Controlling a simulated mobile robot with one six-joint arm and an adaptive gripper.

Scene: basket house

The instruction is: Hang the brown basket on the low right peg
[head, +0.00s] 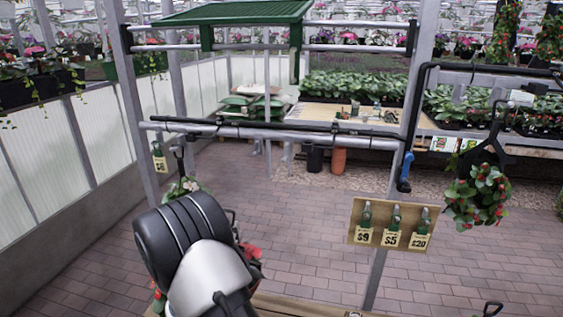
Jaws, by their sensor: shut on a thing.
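My arm (192,240) fills the lower left of the head view; its gripper is hidden behind it. Green leaves (188,187) and red flowers (250,252) show around the arm's edges, with a dark hook (179,152) above the leaves. The arm hides any pot there, so I cannot tell whether this is the brown basket or what holds it. A lower rail (270,133) crosses the view. I cannot make out which part is the low right peg. Another plant with red fruit (480,195) hangs from a black hanger (492,150) at the right; its pot colour is unclear.
A blue-handled thing (405,172) hangs by the right post (417,95). A wooden board with price tags (391,224) stands below it. A green shelf (235,12) is above. A planting table (345,112) stands behind. The paved floor (310,205) between is open.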

